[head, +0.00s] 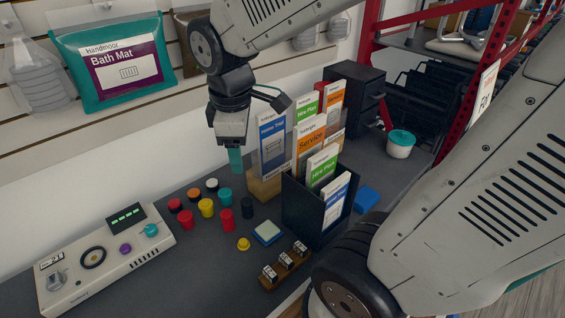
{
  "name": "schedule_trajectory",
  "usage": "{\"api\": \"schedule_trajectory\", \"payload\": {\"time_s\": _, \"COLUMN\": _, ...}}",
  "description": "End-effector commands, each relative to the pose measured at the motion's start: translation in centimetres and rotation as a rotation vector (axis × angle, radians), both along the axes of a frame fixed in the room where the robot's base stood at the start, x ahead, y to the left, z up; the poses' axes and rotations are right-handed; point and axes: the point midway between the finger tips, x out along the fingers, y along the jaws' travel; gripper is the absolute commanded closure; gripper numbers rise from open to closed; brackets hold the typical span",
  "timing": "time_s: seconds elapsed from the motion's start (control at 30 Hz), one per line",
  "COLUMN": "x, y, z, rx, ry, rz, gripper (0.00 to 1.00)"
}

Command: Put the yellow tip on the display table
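A small yellow piece (243,244) with a knob-like top stands on the dark grey table (190,270), in front of the cylinders. A yellow cylinder (207,207) stands among the coloured cylinders; I cannot tell for certain which one is the yellow tip. My gripper (235,160) hangs pointing down above the back of the table, left of the leaflet holders and apart from both yellow things. A teal part shows at its lower end; I cannot tell if it is the fingers or something held. Its opening is not visible.
Leaflet holders (285,205) with tall cards stand right of the cylinders. A control box (105,258) lies at left, a small wooden rack (284,268) at the front, and a white tub (400,144) at right. Grey table lies bare between box and rack.

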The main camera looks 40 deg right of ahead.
Motion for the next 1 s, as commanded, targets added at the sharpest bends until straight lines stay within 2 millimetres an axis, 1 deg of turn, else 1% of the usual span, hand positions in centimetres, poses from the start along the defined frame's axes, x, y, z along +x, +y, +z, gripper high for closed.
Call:
{"api": "schedule_trajectory", "payload": {"time_s": 0.03, "x": -1.9, "y": -0.1, "z": 1.0, "rx": 0.021, "ry": -0.017, "rz": -0.11, "gripper": 0.39}}
{"api": "schedule_trajectory", "payload": {"time_s": 0.1, "x": -4.3, "y": -0.2, "z": 1.9, "rx": 0.051, "ry": -0.027, "rz": -0.271, "gripper": 0.39}}
{"api": "schedule_trajectory", "payload": {"time_s": 0.2, "x": -7.5, "y": -0.2, "z": 2.8, "rx": 0.092, "ry": -0.034, "rz": -0.481, "gripper": 0.39}}
{"api": "schedule_trajectory", "payload": {"time_s": 0.3, "x": -10.0, "y": -0.1, "z": 3.2, "rx": 0.124, "ry": -0.038, "rz": -0.647, "gripper": 0.39}}
{"api": "schedule_trajectory", "payload": {"time_s": 0.4, "x": -11.7, "y": 0.0, "z": 3.4, "rx": 0.147, "ry": -0.037, "rz": -0.763, "gripper": 0.39}}
{"api": "schedule_trajectory", "payload": {"time_s": 0.57, "x": -12.8, "y": 0.0, "z": 3.4, "rx": 0.16, "ry": -0.035, "rz": -0.839, "gripper": 0.39}}
{"api": "schedule_trajectory", "payload": {"time_s": 1.0, "x": -12.8, "y": 0.0, "z": 3.4, "rx": 0.16, "ry": -0.035, "rz": -0.842, "gripper": 0.39}}
